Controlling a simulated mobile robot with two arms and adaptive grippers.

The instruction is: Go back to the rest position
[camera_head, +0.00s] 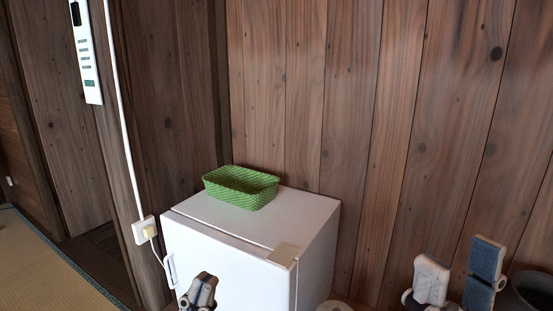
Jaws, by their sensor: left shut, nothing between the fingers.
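My left gripper (202,289) is at the bottom edge of the head view, left of centre. It is dark grey, points upward, and its fingers are together with nothing between them. It shows in front of the white fridge's (225,268) front face; the gap between them is hard to judge. My right gripper cannot be made out in this view.
A green woven basket (241,187) sits on the fridge top, near the wooden wall. A white object (431,279), an upright blue-grey slab (485,271) and a dark round container (531,291) stand at the bottom right. Tatami floor (35,270) is clear at the left.

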